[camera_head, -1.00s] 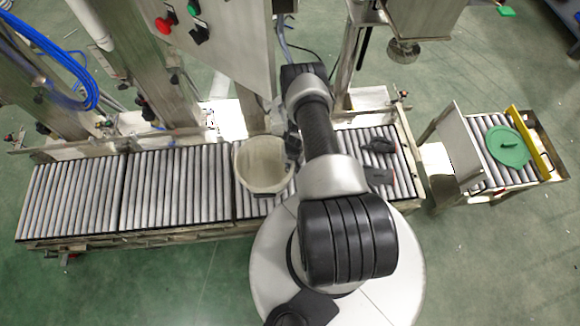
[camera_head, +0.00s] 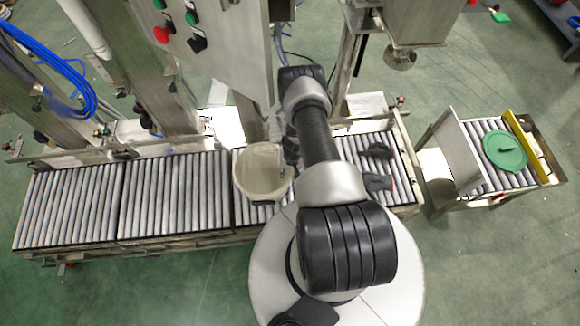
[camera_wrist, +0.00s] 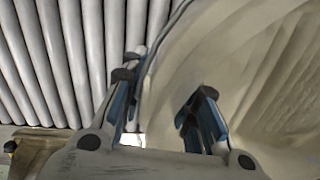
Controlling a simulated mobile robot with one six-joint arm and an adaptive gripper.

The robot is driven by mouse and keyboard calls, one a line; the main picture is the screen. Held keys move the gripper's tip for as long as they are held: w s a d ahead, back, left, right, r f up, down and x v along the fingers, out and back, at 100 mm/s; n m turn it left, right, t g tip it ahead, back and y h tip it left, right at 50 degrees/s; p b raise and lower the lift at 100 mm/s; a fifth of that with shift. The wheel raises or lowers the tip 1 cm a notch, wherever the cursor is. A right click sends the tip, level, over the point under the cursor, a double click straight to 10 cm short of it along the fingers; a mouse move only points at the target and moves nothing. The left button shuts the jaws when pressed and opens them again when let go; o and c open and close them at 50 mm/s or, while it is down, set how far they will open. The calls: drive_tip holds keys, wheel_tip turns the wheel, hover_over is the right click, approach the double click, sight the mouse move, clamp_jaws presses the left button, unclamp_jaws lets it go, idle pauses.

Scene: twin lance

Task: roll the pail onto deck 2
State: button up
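The pail (camera_head: 258,178) is a cream, open-topped tub. It stands on the roller conveyor, left of my arm in the head view. In the wrist view its pale wall (camera_wrist: 235,60) fills the right side. My gripper (camera_wrist: 160,95) has its two blue-and-black fingers apart. The left finger is by the pail's edge against the rollers, and the right one is in front of the pale wall. I cannot tell whether either finger touches the pail. My arm hides the gripper in the head view. The roller decks run in a row: left (camera_head: 68,205), middle (camera_head: 175,195), and right under the pail.
The left and middle decks are bare. Dark items (camera_head: 378,182) lie on the rollers right of my arm. A separate roller stand (camera_head: 470,185) at the far right holds a green lid (camera_head: 504,152). A control panel (camera_head: 225,50) and steel posts stand behind the conveyor.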

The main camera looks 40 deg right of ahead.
drive_tip(key=r, duration=1.1)
drive_tip(key=shift+s+d, duration=0.3)
drive_tip(key=shift+f, duration=0.1)
